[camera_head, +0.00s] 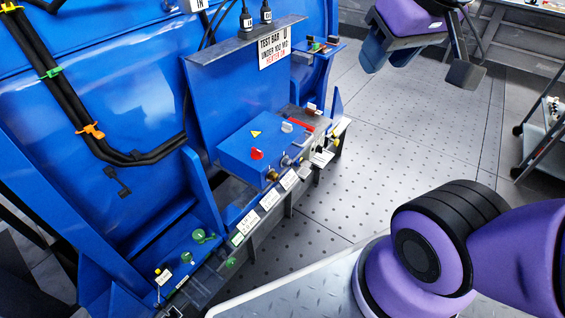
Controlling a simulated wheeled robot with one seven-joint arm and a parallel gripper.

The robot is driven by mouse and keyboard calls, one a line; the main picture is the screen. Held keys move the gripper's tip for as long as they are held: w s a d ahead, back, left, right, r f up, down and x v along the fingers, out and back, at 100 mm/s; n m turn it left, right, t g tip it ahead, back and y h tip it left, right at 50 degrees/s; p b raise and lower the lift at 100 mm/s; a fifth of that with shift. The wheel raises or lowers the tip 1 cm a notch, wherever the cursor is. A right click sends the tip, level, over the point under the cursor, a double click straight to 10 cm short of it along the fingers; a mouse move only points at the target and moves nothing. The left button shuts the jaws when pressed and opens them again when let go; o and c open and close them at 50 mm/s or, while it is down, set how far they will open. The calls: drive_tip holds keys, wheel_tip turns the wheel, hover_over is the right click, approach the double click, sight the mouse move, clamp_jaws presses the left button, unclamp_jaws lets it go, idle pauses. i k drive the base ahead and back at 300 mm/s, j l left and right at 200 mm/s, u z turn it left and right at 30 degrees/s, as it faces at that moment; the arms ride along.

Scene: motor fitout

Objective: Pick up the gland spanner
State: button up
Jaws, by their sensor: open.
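I cannot pick out the gland spanner with certainty, as the small items on the blue bench are too small to tell apart. A thin red item (301,124) lies at the back right of the blue box, and small metal parts (291,161) sit at its front right corner. My gripper (422,64) is at the top right, over the floor and well apart from the bench. Its two fingers are spread with nothing visible between them.
The blue box (240,152) carries a red knob. A grey ledge with several labels (270,199) runs along its front. A blue panel with a test sign (272,47) rises behind. Black cables (85,125) hang left. A trolley (545,140) stands right. The floor between is clear.

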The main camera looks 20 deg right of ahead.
sight(310, 128)
drive_tip(key=i+l+u, duration=0.1)
drive_tip(key=l, duration=0.25)
drive_tip(key=i+l, duration=0.25)
drive_tip(key=l, duration=0.15)
drive_tip(key=i+l+u, duration=0.15)
drive_tip(key=l, duration=0.25)
drive_tip(key=i+l, duration=0.15)
drive_tip(key=l, duration=0.2)
drive_tip(key=i+l+u, duration=0.15)
drive_tip(key=l, duration=0.25)
